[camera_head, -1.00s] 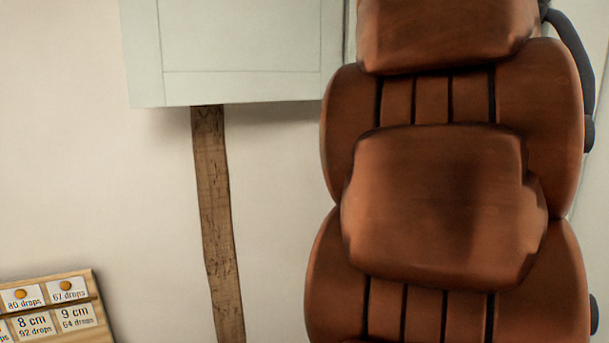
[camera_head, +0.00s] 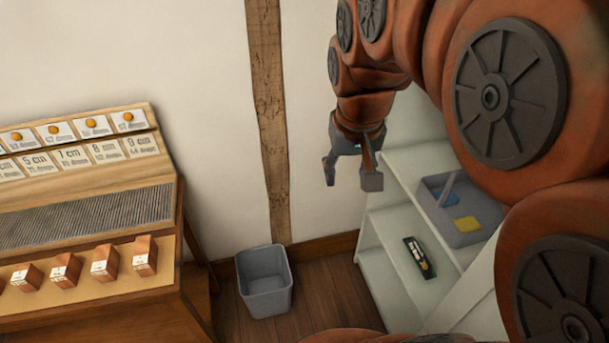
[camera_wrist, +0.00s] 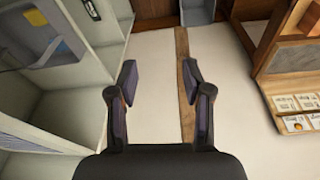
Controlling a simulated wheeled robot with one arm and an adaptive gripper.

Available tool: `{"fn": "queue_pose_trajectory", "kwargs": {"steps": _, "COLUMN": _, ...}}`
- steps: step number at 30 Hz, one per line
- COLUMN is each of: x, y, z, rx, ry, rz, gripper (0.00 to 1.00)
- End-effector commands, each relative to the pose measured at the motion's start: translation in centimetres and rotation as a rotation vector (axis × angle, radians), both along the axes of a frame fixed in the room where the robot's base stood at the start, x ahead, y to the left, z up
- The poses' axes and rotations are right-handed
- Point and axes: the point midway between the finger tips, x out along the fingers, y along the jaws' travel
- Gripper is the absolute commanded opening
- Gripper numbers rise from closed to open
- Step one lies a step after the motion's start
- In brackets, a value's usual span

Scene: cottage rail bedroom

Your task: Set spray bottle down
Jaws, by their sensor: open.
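I cannot make out a spray bottle in either view. My gripper (camera_head: 350,178) is open and empty in front of the pale wall, at the upper left of the white shelf unit (camera_head: 412,160). In the wrist view its two fingers (camera_wrist: 158,75) stand apart with only wall and a wooden post between them. A grey caddy (camera_head: 470,237) sits on the shelf unit, holding a blue item and a yellow item (camera_head: 467,224). It also shows in the wrist view (camera_wrist: 20,20).
A dark item with a coloured label (camera_head: 419,257) lies on a lower shelf. A grey waste bin (camera_head: 264,285) stands on the wooden floor by the wall. A wooden display desk (camera_head: 75,290) with several small boxes fills the left. Open floor lies between bin and shelves.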

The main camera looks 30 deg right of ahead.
Motion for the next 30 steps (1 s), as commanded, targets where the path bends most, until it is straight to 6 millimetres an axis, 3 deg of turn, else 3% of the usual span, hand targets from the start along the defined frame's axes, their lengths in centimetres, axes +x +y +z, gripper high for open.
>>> {"fn": "queue_pose_trajectory", "kwargs": {"steps": 1, "x": -1.5, "y": 1.9, "z": -2.1, "rx": 0.021, "ry": 0.052, "rz": 0.054, "gripper": 0.5}}
{"fn": "queue_pose_trajectory", "kwargs": {"steps": 6, "x": -7.0, "y": 6.3, "z": -7.6, "rx": 0.068, "ry": 0.213, "rz": 0.202, "gripper": 0.5}}
{"fn": "queue_pose_trajectory", "kwargs": {"steps": 12, "x": -11.8, "y": 8.4, "z": -11.1, "rx": 0.089, "ry": 0.334, "rz": 0.306, "gripper": 0.5}}
{"fn": "queue_pose_trajectory", "kwargs": {"steps": 17, "x": -12.9, "y": 8.8, "z": -11.7, "rx": 0.092, "ry": 0.359, "rz": 0.329, "gripper": 0.5}}
{"fn": "queue_pose_trajectory", "kwargs": {"steps": 30, "x": -12.8, "y": 8.7, "z": -11.7, "rx": 0.093, "ry": 0.359, "rz": 0.327, "gripper": 0.5}}
